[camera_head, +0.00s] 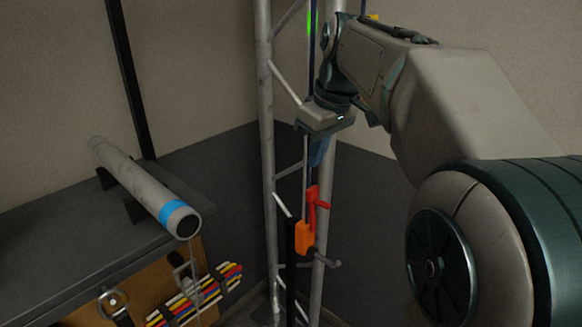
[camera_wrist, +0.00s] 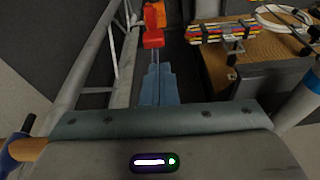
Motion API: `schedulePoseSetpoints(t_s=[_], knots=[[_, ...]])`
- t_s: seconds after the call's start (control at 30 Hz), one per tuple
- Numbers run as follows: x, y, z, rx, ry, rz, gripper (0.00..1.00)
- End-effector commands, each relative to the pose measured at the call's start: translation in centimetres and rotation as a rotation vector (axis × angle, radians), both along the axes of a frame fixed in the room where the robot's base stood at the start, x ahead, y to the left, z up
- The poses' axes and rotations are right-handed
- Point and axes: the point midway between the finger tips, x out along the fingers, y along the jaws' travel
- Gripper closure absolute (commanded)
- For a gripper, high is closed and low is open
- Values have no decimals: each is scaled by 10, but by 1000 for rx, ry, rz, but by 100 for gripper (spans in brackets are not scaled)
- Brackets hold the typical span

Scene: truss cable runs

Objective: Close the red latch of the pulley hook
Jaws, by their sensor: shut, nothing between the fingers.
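I cannot tell the latch's exact seating.
The grey metal truss (camera_head: 267,150) stands close behind and beside the hook. On the left, a grey tube with a blue band (camera_head: 145,187) lies on a dark bench (camera_head: 60,222). Several coloured cables (camera_head: 195,293) run along the wooden front below the bench.

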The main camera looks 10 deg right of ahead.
Motion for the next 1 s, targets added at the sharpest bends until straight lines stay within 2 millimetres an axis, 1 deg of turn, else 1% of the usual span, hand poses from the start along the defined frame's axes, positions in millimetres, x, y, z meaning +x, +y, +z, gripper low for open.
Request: schedulePoseSetpoints(t_s=[0.03,0.1,0.17,0.23,0.37,0.5,0.7,0.83,1.0], knots=[[5,-2,8,1,-3,22,100],[9,-3,14,2,-6,46,100],[11,-4,16,2,-6,59,100],[13,-4,14,2,-7,65,100],[16,-2,-3,3,-4,66,100],[21,2,-29,3,-4,65,100],[28,7,-61,2,-5,64,100],[31,9,-73,2,-7,63,100],[32,10,-78,1,-9,63,100]])
